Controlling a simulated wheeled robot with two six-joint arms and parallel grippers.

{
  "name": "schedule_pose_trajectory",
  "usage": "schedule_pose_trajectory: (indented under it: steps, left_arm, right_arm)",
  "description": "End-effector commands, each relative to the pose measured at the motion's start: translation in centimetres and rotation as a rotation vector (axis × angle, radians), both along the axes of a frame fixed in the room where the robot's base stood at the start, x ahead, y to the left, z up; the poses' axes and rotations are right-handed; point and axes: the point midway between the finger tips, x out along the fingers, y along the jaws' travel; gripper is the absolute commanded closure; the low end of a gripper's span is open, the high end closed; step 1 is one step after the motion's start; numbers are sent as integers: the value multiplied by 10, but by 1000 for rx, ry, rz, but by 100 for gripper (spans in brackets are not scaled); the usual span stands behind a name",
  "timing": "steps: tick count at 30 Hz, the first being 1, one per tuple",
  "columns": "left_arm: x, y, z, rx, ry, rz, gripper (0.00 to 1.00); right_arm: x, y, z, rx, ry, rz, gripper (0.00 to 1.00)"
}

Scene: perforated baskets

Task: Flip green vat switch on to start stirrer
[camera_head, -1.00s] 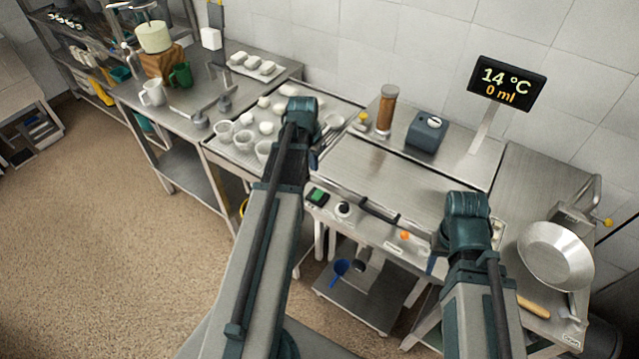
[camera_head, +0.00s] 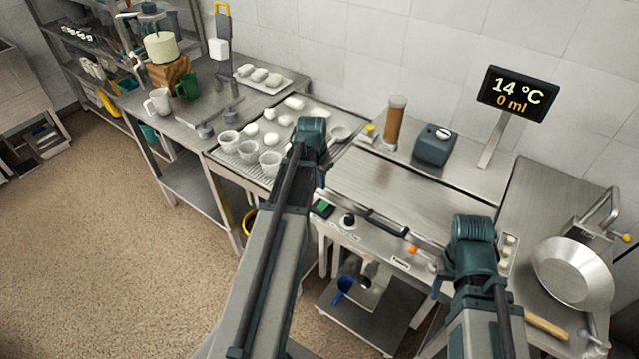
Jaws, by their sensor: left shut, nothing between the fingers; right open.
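The green switch (camera_head: 322,208) is on the front panel of the steel vat (camera_head: 400,190), left of a black knob (camera_head: 348,221). Whether it is on or off is too small to tell. My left gripper (camera_head: 321,180) is shut and empty, just above the switch in the picture; its fingers are mostly hidden behind its wrist, and I cannot tell if they touch anything. My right gripper (camera_head: 437,288) is open and empty at the right end of the vat's front. No stirrer can be made out.
A black handle (camera_head: 387,222) and an orange knob (camera_head: 412,250) are along the vat's front. Perforated baskets (camera_head: 248,150) stand to the left on a drain rack. A display (camera_head: 517,93) reads 14 °C and 0 ml. A steel pan (camera_head: 572,272) lies at right.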

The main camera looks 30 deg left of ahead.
Motion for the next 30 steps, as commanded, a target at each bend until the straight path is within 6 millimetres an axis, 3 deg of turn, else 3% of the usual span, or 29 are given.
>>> schedule_pose_trajectory:
  steps: [1, 16, 21, 30]
  left_arm:
    - [2, 0, -15, 0, 0, 0, 100]
    - [14, -1, -82, 0, 0, -1, 100]
    - [16, -1, -91, 0, 0, -1, 100]
    - [16, -1, -90, 0, 0, -1, 100]
  right_arm:
    - [0, 0, -15, 0, 0, 0, 50]
    - [0, 0, -82, 0, 0, -1, 50]
    - [0, 0, -91, 0, 0, -1, 50]
    - [0, 0, -90, 0, 0, -1, 50]
